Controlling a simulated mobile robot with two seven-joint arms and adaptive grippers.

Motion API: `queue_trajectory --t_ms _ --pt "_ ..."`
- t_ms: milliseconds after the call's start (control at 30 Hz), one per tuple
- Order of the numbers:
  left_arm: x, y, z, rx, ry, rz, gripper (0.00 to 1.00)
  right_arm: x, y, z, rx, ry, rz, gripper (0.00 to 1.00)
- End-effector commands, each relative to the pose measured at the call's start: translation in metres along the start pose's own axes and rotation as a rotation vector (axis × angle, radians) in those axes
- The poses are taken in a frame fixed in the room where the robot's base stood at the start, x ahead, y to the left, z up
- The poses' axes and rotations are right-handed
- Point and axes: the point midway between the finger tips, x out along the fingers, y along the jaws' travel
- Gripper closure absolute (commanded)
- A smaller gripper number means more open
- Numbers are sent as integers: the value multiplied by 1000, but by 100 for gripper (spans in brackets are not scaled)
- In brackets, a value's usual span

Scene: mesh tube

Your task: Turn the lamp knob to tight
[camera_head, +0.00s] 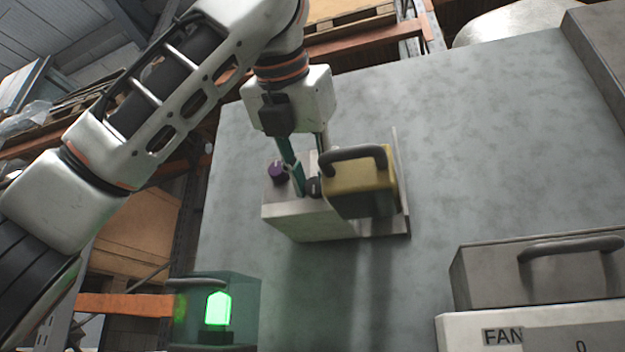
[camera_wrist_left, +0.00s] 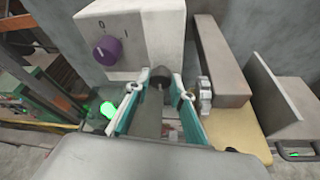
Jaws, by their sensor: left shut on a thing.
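A white control box (camera_head: 295,222) is mounted on the large grey panel. It carries a purple knob (camera_head: 277,172), which the left wrist view shows beside the marks 0 and I (camera_wrist_left: 107,50), and a dark knob (camera_head: 313,187). My left gripper (camera_head: 305,184) is at the box, with its green-sided fingers shut on the dark knob, seen between the fingertips in the left wrist view (camera_wrist_left: 160,75). The dark knob's marking is hidden, and I cannot tell which knob is the lamp's. A lamp (camera_head: 218,308) glows green inside a clear case. My right gripper is not in view.
A yellow box with a dark handle (camera_head: 360,185) stands directly right of the dark knob, close to my left fingers. A grey handled box (camera_head: 535,275) and a white FAN unit (camera_head: 465,335) are at lower right. The panel's middle right is clear.

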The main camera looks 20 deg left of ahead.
Motion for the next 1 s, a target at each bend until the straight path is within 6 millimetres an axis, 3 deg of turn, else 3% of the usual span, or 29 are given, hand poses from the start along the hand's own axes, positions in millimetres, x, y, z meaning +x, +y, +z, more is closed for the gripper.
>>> queue_trajectory --t_ms 333,367,400,767,1000 --pt "1 -2 -1 6 3 -2 99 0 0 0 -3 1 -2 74" --pt "1 -2 -1 5 3 -2 72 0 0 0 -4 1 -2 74" --pt "1 -2 -1 5 3 -2 70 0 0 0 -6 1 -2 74" --pt "-4 0 0 2 -1 0 70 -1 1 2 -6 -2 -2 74" --pt "-42 0 1 2 -4 3 70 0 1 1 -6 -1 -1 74"
